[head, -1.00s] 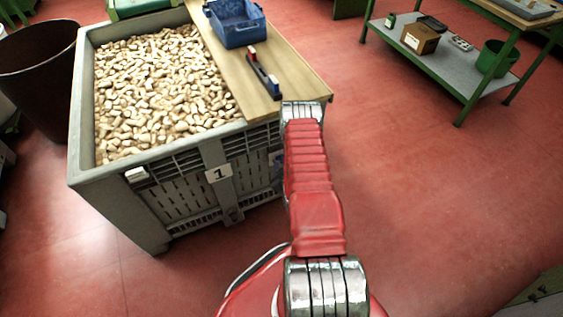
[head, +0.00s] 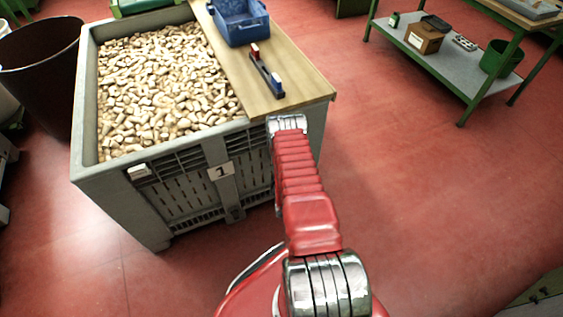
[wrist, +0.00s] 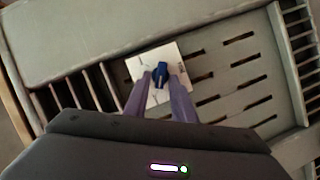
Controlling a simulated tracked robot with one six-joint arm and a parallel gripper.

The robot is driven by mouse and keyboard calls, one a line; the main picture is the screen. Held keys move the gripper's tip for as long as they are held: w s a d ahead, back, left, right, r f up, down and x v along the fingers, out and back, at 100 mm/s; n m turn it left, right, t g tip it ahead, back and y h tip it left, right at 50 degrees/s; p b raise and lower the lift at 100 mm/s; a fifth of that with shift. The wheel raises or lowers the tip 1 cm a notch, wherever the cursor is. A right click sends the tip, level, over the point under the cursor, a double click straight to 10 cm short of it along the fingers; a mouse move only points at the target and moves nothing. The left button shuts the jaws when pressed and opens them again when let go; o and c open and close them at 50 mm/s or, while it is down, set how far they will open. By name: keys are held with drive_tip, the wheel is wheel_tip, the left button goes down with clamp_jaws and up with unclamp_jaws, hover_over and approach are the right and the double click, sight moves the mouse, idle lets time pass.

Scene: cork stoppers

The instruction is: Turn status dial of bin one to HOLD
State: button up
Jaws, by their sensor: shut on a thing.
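In the wrist view the status dial (wrist: 160,70) is a blue knob on a white plate (wrist: 176,60) fixed to the crate's slatted side. The plate looks tilted in the picture, and its markings are too small to read. My gripper (wrist: 161,77) has its two purple fingers on either side of the knob, shut on it. In the head view my red arm hides the gripper and the dial.
A wooden board (head: 290,82) lies across the bin's right part, holding a blue tray (head: 240,22) and a blue-and-red tool (head: 266,72). A dark tub (head: 40,75) stands left of the bin. A green-framed shelf (head: 440,65) stands at the back right. The red floor between is clear.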

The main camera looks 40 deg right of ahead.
drive_tip(key=shift+w+a, duration=0.1)
drive_tip(key=shift+a, duration=0.05)
drive_tip(key=o, duration=0.7)
drive_tip(key=shift+o, duration=0.2)
drive_tip(key=v, duration=1.3)
drive_tip(key=shift+s, duration=0.4)
drive_tip(key=shift+a, duration=0.1)
